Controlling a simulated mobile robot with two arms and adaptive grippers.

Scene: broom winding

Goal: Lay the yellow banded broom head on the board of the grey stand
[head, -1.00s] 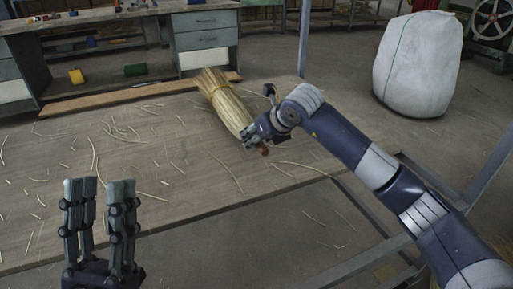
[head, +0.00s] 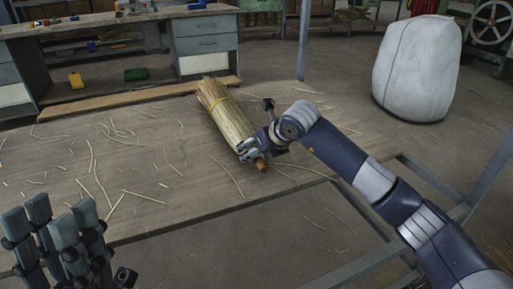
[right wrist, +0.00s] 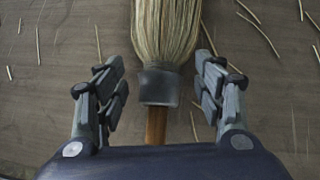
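The broom head (head: 226,112) lies on the wooden table, its straw pointing away and a yellow band around it. In the right wrist view its straw (right wrist: 166,35) ends in a grey collar (right wrist: 159,88) with a short brown wooden stub (right wrist: 156,125). My right gripper (head: 256,150) is at the collar end. Its fingers (right wrist: 160,85) stand apart on either side of the collar, with gaps visible on both sides. My left gripper (head: 62,212) is open and empty at the lower left, over the table's near edge. I cannot make out a grey stand with a board.
Loose straws lie scattered over the table (head: 160,205). A workbench with grey drawers (head: 207,42) stands behind it. A large white sack (head: 418,68) stands on the floor at the back right. A grey metal post (head: 304,40) rises at the table's far corner.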

